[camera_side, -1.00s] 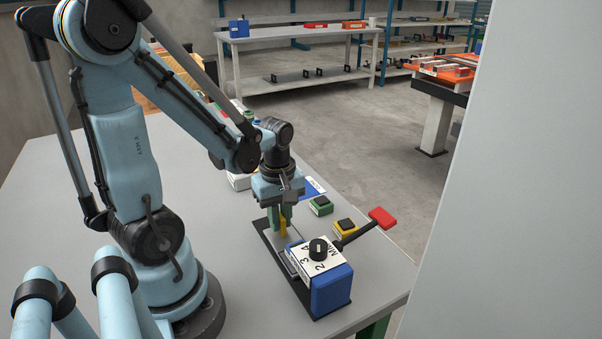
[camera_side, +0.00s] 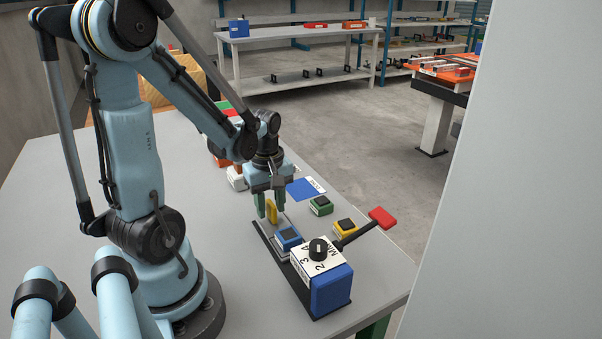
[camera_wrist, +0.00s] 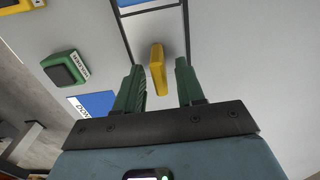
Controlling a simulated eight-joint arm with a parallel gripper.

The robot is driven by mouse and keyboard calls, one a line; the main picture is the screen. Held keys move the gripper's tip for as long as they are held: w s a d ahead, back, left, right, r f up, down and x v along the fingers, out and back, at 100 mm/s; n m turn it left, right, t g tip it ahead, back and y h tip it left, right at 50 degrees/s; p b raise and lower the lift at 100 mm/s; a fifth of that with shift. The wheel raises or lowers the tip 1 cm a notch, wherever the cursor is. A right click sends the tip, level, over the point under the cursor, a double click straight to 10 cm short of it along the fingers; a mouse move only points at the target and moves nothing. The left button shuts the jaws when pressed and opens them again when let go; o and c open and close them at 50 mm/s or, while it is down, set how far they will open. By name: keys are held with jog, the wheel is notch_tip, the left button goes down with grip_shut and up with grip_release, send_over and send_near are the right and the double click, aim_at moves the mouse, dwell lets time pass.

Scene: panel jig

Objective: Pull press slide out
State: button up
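The press is a blue box (camera_side: 331,289) with a white top, a black dial (camera_side: 318,249) and a red-ended lever (camera_side: 382,217), on a black base plate. Its slide extends out from the press toward my gripper and carries a blue block (camera_side: 288,238) with a dark top. The slide's upright yellow handle (camera_side: 271,214) stands at the far end and also shows in the wrist view (camera_wrist: 157,70). My gripper (camera_side: 270,205) is open, its green fingers on either side of the handle. The wrist view shows a gap between handle and each finger (camera_wrist: 160,67).
A green block (camera_side: 320,206) and a yellow block (camera_side: 345,229), both with black tops, stand right of the slide. A blue card (camera_side: 305,189) lies behind. Other coloured items sit behind my gripper.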

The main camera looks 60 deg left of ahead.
jog(key=shift+r, duration=0.1)
notch_tip(320, 180, up, 12)
dwell(0.8)
